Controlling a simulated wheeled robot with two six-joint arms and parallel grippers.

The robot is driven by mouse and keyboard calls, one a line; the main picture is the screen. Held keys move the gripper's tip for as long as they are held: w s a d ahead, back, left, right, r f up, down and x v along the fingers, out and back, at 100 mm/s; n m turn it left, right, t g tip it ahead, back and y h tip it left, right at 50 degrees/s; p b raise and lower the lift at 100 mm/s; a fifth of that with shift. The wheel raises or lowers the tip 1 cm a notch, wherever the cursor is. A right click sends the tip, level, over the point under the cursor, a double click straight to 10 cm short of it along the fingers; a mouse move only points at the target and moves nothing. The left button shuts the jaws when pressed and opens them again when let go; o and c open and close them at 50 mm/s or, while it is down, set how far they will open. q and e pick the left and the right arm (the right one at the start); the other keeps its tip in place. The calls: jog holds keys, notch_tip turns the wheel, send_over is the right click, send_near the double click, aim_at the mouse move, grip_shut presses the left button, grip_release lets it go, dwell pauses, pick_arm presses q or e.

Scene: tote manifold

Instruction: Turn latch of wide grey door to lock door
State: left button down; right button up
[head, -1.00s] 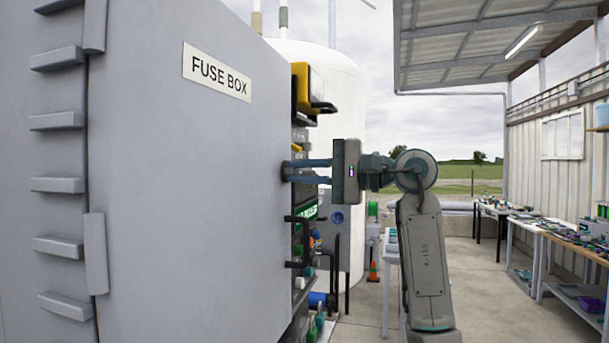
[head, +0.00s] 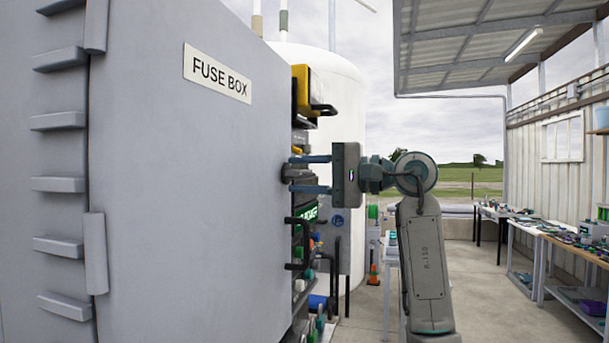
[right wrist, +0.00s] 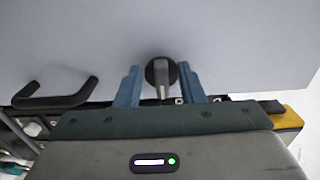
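The wide grey door (head: 190,200) with a FUSE BOX sign fills the left of the head view. Its latch (right wrist: 161,72), a dark round base with a grey lever pointing down the picture, sits on the door face in the right wrist view. In the head view the latch (head: 290,174) shows only as a dark bit at the door's right edge. My right gripper (head: 291,174) is open, one finger above and one below the latch. In the right wrist view its fingers (right wrist: 163,88) stand either side of the lever, with gaps. My left gripper is not in view.
A black door handle (right wrist: 56,96) lies left of the latch in the right wrist view. Yellow-and-black equipment (head: 308,90) stands beside the door's edge. A white tank (head: 345,110) is behind, and workbenches (head: 560,235) run along the right wall.

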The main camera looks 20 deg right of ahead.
jog(key=b+v, duration=0.4)
jog(key=v, duration=0.7)
jog(key=shift+a, duration=0.1)
